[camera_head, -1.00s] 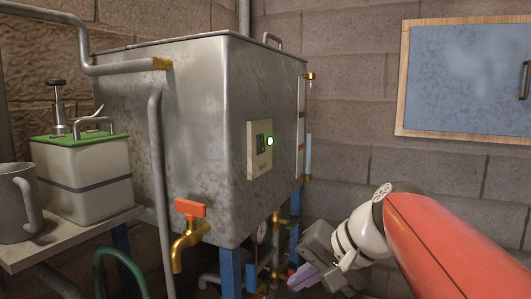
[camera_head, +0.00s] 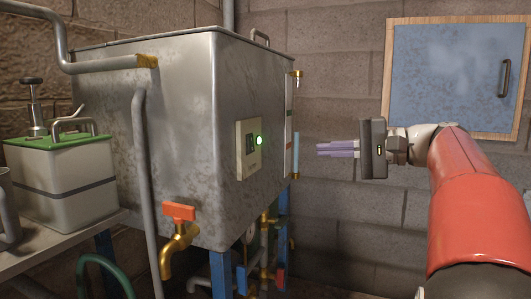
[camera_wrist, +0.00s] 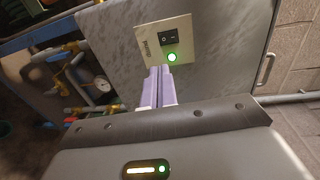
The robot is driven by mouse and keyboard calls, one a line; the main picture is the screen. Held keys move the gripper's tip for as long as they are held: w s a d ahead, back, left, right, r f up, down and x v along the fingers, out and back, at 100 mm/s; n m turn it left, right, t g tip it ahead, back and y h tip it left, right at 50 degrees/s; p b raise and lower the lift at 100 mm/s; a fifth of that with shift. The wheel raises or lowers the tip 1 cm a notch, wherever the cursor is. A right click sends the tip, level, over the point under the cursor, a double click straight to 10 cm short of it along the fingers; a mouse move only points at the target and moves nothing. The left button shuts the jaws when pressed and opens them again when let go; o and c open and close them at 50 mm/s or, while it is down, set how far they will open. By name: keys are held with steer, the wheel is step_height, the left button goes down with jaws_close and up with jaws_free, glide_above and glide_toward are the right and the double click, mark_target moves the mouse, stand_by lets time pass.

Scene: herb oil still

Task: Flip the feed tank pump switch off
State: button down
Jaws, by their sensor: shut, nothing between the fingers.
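The feed tank (camera_head: 170,110) is a large grey metal box on blue legs. On its right-hand face is a pale switch plate (camera_head: 242,165) with a dark rocker switch (camera_head: 250,142) and a lit green lamp (camera_head: 259,140). In the wrist view the plate (camera_wrist: 182,52), the dark rocker (camera_wrist: 168,41) and the green lamp (camera_wrist: 172,57) show just beyond the fingertips. My gripper (camera_head: 318,149) has purple fingers pointing left towards the tank, to the right of the plate and apart from it. In the wrist view my gripper (camera_wrist: 160,70) is shut and empty.
A sight tube (camera_head: 295,150) with brass fittings runs up the tank edge between plate and gripper. An orange-handled brass tap (camera_head: 179,235) is at the lower front. A gauge (camera_wrist: 102,84) and pipes sit below. A blue cabinet (camera_head: 450,75) hangs on the wall.

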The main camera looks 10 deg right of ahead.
glide_toward(248, 154)
steer(key=x, duration=0.5)
steer(key=shift+w+r, duration=0.1)
steer(key=shift+w, duration=0.05)
steer(key=shift+w+a, duration=0.15)
steer(key=shift+a, duration=0.1)
steer(key=shift+a, duration=0.1)
steer(key=shift+w+a, duration=0.1)
steer(key=shift+f, duration=0.2)
